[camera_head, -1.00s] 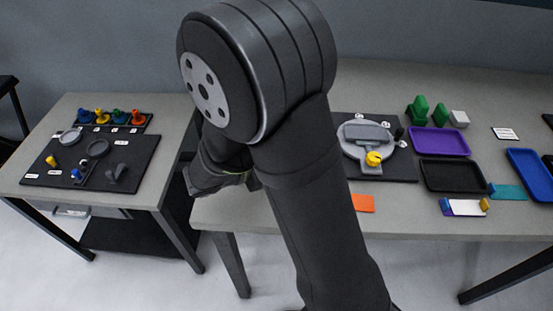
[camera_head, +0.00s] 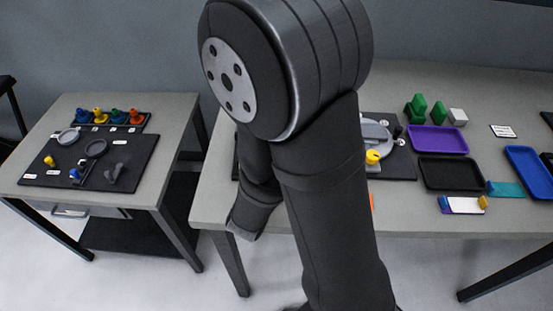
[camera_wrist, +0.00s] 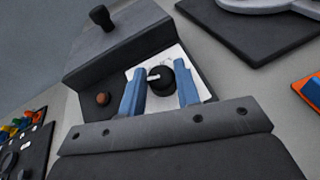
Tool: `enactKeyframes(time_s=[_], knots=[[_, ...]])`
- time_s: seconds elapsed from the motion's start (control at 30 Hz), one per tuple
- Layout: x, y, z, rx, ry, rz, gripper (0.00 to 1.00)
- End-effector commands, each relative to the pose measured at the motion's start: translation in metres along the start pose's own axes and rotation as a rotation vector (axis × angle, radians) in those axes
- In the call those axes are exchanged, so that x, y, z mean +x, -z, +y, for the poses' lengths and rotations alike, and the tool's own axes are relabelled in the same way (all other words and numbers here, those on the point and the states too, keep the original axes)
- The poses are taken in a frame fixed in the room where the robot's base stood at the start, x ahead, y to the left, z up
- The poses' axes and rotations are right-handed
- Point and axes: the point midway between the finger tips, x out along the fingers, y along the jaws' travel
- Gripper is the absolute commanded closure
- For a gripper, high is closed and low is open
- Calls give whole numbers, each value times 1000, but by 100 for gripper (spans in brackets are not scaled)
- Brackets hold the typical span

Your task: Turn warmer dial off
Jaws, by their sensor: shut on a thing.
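The warmer (camera_wrist: 100,60) is a dark box with a sloped front in the wrist view. Its black dial (camera_wrist: 160,80) sits on a white label plate (camera_wrist: 198,82) and has a white pointer mark. My gripper (camera_wrist: 160,88) has two blue fingers, one on each side of the dial, and is shut on it. The exact contact of the fingertips is hard to see. In the head view my arm hides the dial and the gripper.
A red button (camera_wrist: 103,98) is left of the dial, and a black knob (camera_wrist: 103,18) stands on the warmer's upper part. In the head view, purple (camera_head: 437,140), black (camera_head: 450,174) and blue (camera_head: 530,172) trays lie to the right. A second table (camera_head: 165,130) stands left.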

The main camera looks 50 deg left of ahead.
Motion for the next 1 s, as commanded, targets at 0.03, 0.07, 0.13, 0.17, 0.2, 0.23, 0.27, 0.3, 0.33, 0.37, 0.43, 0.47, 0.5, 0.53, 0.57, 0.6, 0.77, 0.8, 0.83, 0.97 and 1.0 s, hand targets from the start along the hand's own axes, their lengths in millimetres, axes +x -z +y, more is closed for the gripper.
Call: enactKeyframes(time_s=[0.03,0.07,0.13,0.17,0.2,0.23,0.27,0.3,0.33,0.37,0.43,0.47,0.5,0.53,0.57,0.6,0.77,0.8,0.83,0.97,1.0], knots=[[0,2,-2,-22,-28,5,93],[0,2,-3,-34,-46,6,93],[0,2,-3,-61,-87,5,93],[0,2,-3,-71,-102,5,93],[0,2,-4,-84,-122,6,93],[0,2,-4,-92,-136,6,93],[0,1,-4,-100,-149,5,93],[0,1,-4,-111,-165,5,93],[0,1,-4,-118,-177,5,93],[0,1,-4,-124,-187,5,93],[0,1,-4,-138,-209,5,93],[0,1,-4,-142,-216,5,93],[0,1,-4,-148,-225,5,93],[0,1,-4,-151,-231,5,93],[0,1,-4,-154,-236,5,93],[0,1,-4,-158,-243,5,93],[0,1,-4,-167,-255,4,93],[0,1,-4,-167,-257,4,93],[0,1,-4,-168,-257,4,93],[0,1,-4,-168,-257,4,93],[0,1,-4,-168,-257,4,93]])
